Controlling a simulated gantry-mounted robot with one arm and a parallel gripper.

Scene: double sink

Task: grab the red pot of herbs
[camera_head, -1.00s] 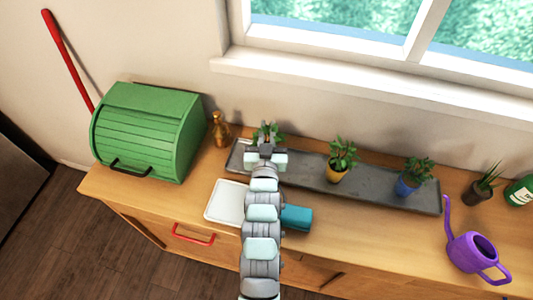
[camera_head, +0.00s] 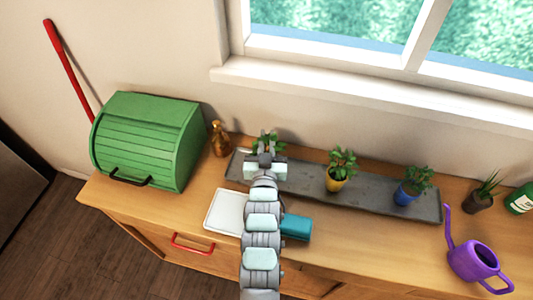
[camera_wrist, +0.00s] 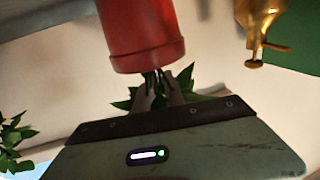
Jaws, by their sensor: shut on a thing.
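The red pot (camera_wrist: 143,35) shows in the wrist view, which appears upside down, with its rim toward my gripper. Its green herb leaves (camera_wrist: 122,104) lie around my fingers. My gripper (camera_wrist: 162,88) is shut on the dark stems just beyond the rim. In the head view my gripper (camera_head: 266,156) is at the left end of the grey tray (camera_head: 300,180). Leaves show behind it, and my gripper and arm hide the red pot there. The pot's base is out of the wrist view, so I cannot tell whether it touches the tray.
A yellow pot (camera_head: 336,184) and a blue pot (camera_head: 405,195) with plants stand on the tray to the right. A golden bottle (camera_head: 219,141) is close on the left, beside the green bread box (camera_head: 145,140). A purple watering can (camera_head: 470,262) stands front right.

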